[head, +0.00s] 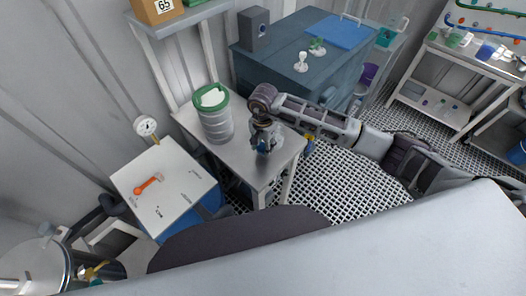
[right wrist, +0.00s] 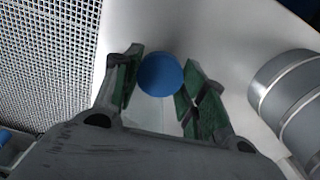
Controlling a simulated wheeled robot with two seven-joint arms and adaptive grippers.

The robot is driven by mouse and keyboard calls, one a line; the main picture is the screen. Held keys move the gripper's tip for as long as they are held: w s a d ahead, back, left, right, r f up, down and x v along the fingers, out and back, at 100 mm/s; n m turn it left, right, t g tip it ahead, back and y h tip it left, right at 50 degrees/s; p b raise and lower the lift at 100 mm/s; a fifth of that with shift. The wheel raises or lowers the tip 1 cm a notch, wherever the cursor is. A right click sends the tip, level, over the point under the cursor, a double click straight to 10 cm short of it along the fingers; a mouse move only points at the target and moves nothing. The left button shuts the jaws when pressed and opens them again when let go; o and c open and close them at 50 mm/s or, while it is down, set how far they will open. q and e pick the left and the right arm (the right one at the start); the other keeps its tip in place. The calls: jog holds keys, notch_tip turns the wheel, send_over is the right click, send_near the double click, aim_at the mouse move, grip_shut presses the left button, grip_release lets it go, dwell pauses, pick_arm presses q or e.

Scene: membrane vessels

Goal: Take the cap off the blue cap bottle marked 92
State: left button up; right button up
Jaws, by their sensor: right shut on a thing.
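The blue cap (right wrist: 160,74) shows as a round blue disc between the green-padded fingers of my right gripper (right wrist: 158,95) in the right wrist view. The fingers close on it from both sides. In the head view my right gripper (head: 264,136) points down over the small grey table, with a bit of blue (head: 264,148) at its fingertips. A pale, see-through shape shows under the cap in the wrist view, but I cannot tell how the cap sits on the bottle. The mark 92 cannot be read. My left gripper is not in view.
A grey drum with a green rim (head: 217,117) stands beside my right gripper on the small table (head: 283,158). A white board with an orange tool (head: 148,184) lies to the left. A dark cabinet (head: 300,75) stands behind. Grated floor is open at right.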

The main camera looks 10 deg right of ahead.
aim_at(263, 147)
jog(key=shift+f+b, duration=0.45)
jog(key=shift+f, duration=0.45)
jog(key=shift+f+b, duration=0.35)
jog(key=shift+f, duration=0.75)
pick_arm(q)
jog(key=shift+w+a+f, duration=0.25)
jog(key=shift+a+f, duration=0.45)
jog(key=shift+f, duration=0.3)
pick_arm(e)
jog(key=o, duration=1.1)
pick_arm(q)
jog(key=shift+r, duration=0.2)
pick_arm(e)
jog(key=shift+r, duration=0.2)
